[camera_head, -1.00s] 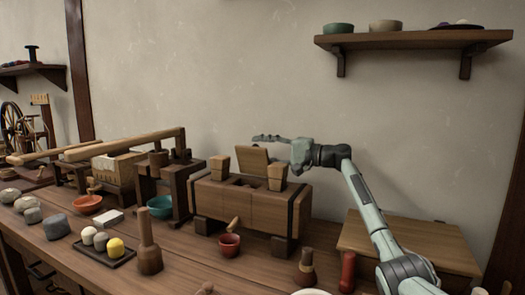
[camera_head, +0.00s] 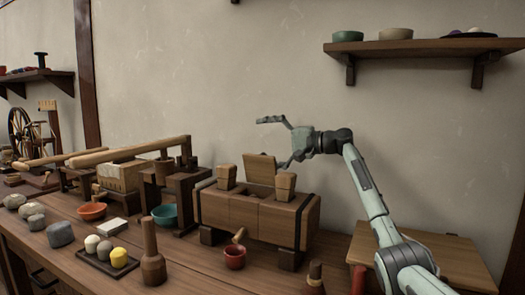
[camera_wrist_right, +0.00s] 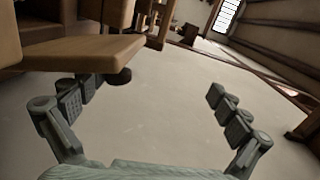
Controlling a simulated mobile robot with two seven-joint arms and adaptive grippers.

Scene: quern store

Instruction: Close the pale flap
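The pale flap (camera_head: 261,168) is a small wooden panel standing raised above the opening in the top of a wooden box (camera_head: 258,215), between two tapered wooden blocks. My right gripper (camera_head: 273,142) is above and to the right of the flap, its fingers spread wide with nothing between them. In the right wrist view, the gripper (camera_wrist_right: 152,102) is open, and a pale wooden panel (camera_wrist_right: 85,50), which looks like the flap, lies close to its left finger. I cannot tell if they touch. My left gripper is not in view.
A red cup (camera_head: 235,257) stands in front of the box. A wooden board (camera_head: 430,255) lies at the right under my right arm. A wall shelf (camera_head: 420,47) with bowls hangs above. A lever press and a teal bowl (camera_head: 165,214) are on the left.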

